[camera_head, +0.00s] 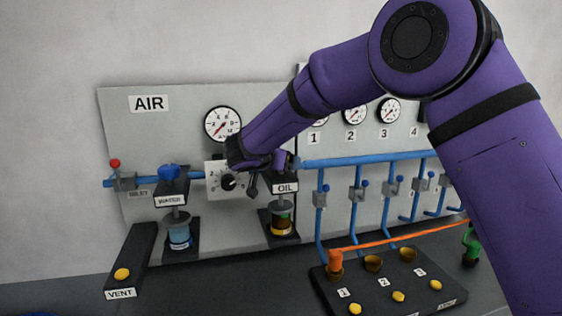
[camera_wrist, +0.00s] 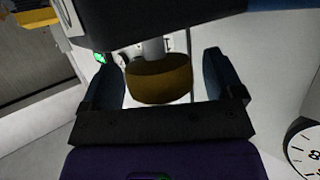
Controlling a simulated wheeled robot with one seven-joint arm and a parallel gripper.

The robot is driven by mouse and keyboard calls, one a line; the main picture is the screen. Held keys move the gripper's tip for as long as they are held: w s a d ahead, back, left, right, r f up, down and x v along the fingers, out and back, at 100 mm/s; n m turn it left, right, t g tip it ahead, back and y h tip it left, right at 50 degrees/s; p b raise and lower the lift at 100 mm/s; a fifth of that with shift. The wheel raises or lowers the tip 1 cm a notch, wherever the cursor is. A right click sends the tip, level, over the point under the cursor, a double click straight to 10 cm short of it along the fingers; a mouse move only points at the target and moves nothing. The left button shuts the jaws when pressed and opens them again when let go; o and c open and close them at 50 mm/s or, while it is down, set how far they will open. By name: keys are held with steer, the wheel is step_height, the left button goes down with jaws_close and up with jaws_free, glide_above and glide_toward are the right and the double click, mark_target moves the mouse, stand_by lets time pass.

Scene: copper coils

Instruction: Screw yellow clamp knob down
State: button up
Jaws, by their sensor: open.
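A dark yellow, round clamp knob (camera_wrist: 160,84) on a short grey stem sits between my fingers in the wrist view, in dim light. The stem joins it to a dark block, which looks like the top of the OIL unit (camera_head: 285,188). My gripper (camera_wrist: 165,72) is open, with one dark finger on each side of the knob and a gap visible on both sides. In the head view my gripper (camera_head: 262,170) is just above and left of the OIL label, and the yellow knob is hidden behind it.
A similar unit with a blue knob (camera_head: 172,172) stands to the left. A square dial box (camera_head: 215,178) and a round gauge (camera_head: 222,123) are close beside my gripper. A blue pipe (camera_head: 360,159) runs right. A black block (camera_head: 375,290) with yellow buttons lies in front.

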steer(key=v, duration=1)
steer(key=shift+s+a, duration=0.25)
steer(key=shift+s, duration=0.05)
steer(key=shift+r, duration=0.1)
steer(key=w+d+r+n+t+y, duration=0.2)
steer(key=d+r+t+y, duration=0.2)
steer(key=d+r, duration=0.45)
steer(key=s+d+r+n+y, duration=0.3)
steer(key=s+d+r+y, duration=0.3)
steer(key=r, duration=0.2)
steer(key=s+d+f+g+h, duration=0.1)
steer(key=s+d+f+g, duration=0.2)
steer(key=s+d, duration=0.4)
steer(key=s+d+f+g+h, duration=0.1)
steer(key=s+d+f+g, duration=0.2)
steer(key=s, duration=1.1)
steer(key=s+d+f+n+g+h, duration=0.1)
steer(key=s+d+f+g, duration=0.3)
steer(key=s+d+f, duration=0.4)
steer(key=s+d, duration=0.3)
steer(key=d, duration=0.1)
steer(key=shift+s+d+f, duration=0.15)
steer(key=shift+d+f, duration=0.05)
steer(key=shift+d, duration=0.1)
